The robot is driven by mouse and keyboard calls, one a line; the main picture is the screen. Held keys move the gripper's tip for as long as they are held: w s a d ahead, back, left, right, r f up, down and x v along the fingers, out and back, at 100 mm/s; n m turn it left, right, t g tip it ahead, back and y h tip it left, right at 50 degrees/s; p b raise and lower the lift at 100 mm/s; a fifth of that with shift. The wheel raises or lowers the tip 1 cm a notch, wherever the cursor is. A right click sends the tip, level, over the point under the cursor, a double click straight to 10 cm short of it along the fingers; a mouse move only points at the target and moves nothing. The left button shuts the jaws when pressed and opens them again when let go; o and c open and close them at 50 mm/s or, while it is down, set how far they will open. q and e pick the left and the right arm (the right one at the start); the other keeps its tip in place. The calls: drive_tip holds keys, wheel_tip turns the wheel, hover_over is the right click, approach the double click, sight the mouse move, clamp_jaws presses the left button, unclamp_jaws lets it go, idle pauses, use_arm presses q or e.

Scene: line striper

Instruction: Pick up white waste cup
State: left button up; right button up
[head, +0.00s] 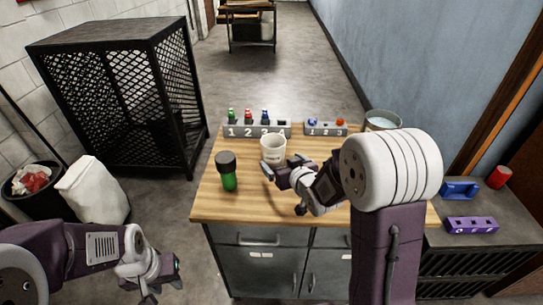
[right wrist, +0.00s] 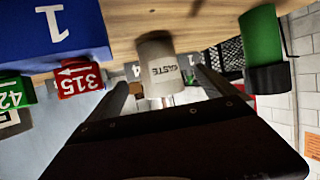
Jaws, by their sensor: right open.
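The white waste cup (head: 273,148) stands on the wooden table, behind my right gripper (head: 272,176) in the head view. The right wrist view shows the cup (right wrist: 158,66) with dark lettering on its side, ahead of and between the two spread fingers (right wrist: 164,90). My right gripper is open and empty; I cannot tell how near the fingers are to touching the cup. My left gripper (head: 165,276) is low at the left, off the table, and its jaw opening is unclear.
A green bottle with a dark cap (head: 228,172) stands left of the cup. A numbered rack with small bottles (head: 256,130) is behind it, with a smaller rack (head: 325,129) at right. Blue (right wrist: 50,30), red (right wrist: 82,74) and green (right wrist: 15,93) numbered blocks show in the wrist view.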

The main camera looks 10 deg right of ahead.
sight(276, 158)
drive_tip(key=x, duration=0.3)
drive_tip(key=shift+w+a+f, duration=0.1)
drive_tip(key=shift+w+a, duration=0.25)
drive_tip(key=shift+w+f, duration=0.1)
drive_tip(key=shift+w, duration=0.15)
drive_tip(key=shift+d, duration=0.1)
drive_tip(key=x, duration=0.5)
drive_tip(key=shift+w+d, duration=0.15)
drive_tip(key=shift+d, duration=0.1)
drive_tip(key=shift+c, duration=1)
drive_tip(key=c, duration=1.5)
drive_tip(key=shift+o, duration=0.2)
wheel_tip(276, 158, up, 10)
drive_tip(key=p, duration=0.2)
wheel_tip(276, 158, up, 9)
drive_tip(key=p, duration=0.9)
drive_tip(key=shift+f, duration=0.25)
